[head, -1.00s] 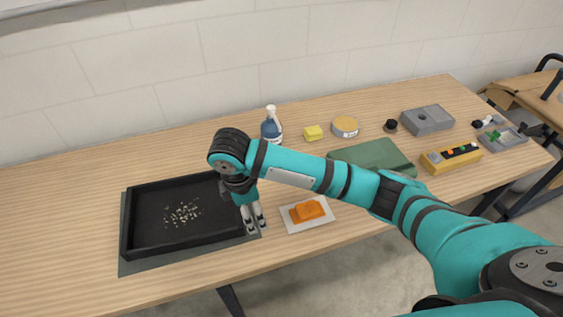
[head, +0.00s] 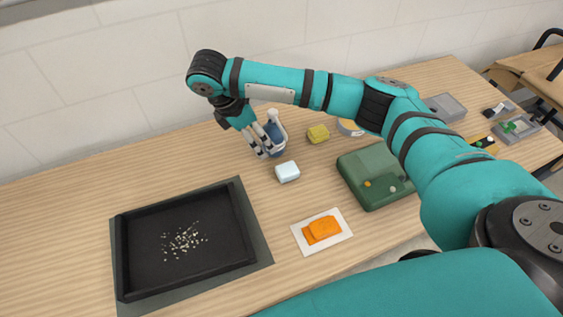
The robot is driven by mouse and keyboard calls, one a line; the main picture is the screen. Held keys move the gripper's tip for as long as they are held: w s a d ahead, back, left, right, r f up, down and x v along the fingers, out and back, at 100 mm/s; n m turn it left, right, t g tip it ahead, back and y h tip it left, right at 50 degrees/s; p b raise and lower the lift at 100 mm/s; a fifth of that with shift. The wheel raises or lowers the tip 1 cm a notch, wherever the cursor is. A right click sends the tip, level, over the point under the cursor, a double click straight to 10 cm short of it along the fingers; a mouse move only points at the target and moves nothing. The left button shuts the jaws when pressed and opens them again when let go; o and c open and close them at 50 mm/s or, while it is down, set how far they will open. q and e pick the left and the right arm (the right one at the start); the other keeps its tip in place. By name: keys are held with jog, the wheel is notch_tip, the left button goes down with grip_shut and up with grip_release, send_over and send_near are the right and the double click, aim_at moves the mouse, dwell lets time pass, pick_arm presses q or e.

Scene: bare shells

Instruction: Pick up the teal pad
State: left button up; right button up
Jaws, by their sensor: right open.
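I see no pad that is plainly teal. A small pale blue-white block (head: 287,171) lies on the table, right of and nearer than my right gripper. My right gripper (head: 266,153) is open and points down just in front of a blue spray bottle (head: 280,134), partly covering it. I cannot tell whether the fingers touch the bottle. An orange pad (head: 322,230) lies on a white sheet (head: 340,219) nearer the front edge. My left gripper is not in view.
A black tray (head: 122,255) with pale crumbs stands on a dark mat (head: 262,250) at left. A green case (head: 365,162) is right of the block, a yellow sponge (head: 318,134) behind it. My right arm hides part of the table's right side.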

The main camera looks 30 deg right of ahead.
send_near(287, 169)
jog(key=x, duration=0.2)
jog(key=shift+w+d+f+p, duration=0.1)
jog(key=shift+w+f+p, duration=0.15)
jog(key=shift+f+p, duration=0.1)
jog(key=shift+x, duration=0.8)
jog(key=p+x, duration=0.1)
jog(key=x, duration=0.2)
jog(key=shift+s+d+f+p, duration=0.25)
jog(key=shift+d+p, duration=0.05)
jog(key=shift+p, duration=0.1)
jog(key=shift+d+f, duration=0.15)
jog(key=shift+f, duration=0.35)
jog(key=c, duration=1)
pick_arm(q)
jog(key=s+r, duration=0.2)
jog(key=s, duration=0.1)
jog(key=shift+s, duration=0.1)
pick_arm(e)
jog(key=shift+c, duration=0.2)
